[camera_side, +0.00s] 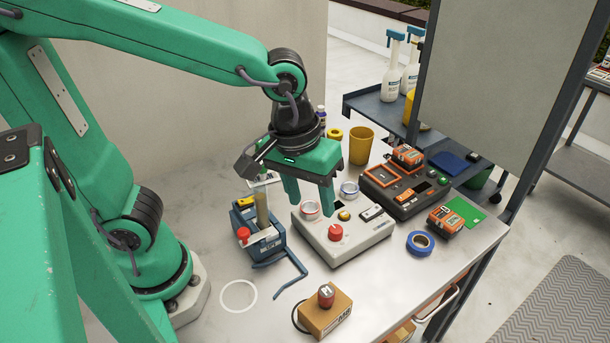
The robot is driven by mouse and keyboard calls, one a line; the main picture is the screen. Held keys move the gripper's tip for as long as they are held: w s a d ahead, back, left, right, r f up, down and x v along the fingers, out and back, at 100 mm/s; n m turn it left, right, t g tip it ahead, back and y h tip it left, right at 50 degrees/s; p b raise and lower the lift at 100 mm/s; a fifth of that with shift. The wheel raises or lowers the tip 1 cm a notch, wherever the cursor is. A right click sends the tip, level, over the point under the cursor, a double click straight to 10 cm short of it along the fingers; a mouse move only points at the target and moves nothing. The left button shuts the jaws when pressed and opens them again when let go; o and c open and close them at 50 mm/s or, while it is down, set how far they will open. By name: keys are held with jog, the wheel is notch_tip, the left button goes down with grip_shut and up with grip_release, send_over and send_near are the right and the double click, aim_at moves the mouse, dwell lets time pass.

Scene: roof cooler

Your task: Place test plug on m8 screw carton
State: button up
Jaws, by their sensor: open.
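The M8 screw carton (321,318) is a small brown box with dark lettering, near the table's front edge. A small dark red piece with a pale mark (326,296), which looks like the test plug, rests on top of the carton. My gripper (310,207) points down with its two green fingers apart and nothing seen between them. It is up and behind the carton, clear of it, over the left part of a grey control box (350,248).
Blue tape (420,243), a yellow cup (361,145) and orange-black devices (405,190) lie right and behind. A white ring (238,309) lies left of the carton.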

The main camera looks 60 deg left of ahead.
jog(key=s+a+r+m+t, duration=0.1)
jog(key=a+m+t, duration=0.1)
jog(key=a, duration=0.4)
jog(key=s+a+r+m+t+y, duration=0.1)
jog(key=s+a+r+m, duration=0.1)
jog(key=a, duration=0.5)
jog(key=shift+r+t, duration=0.3)
jog(key=shift+t, duration=0.1)
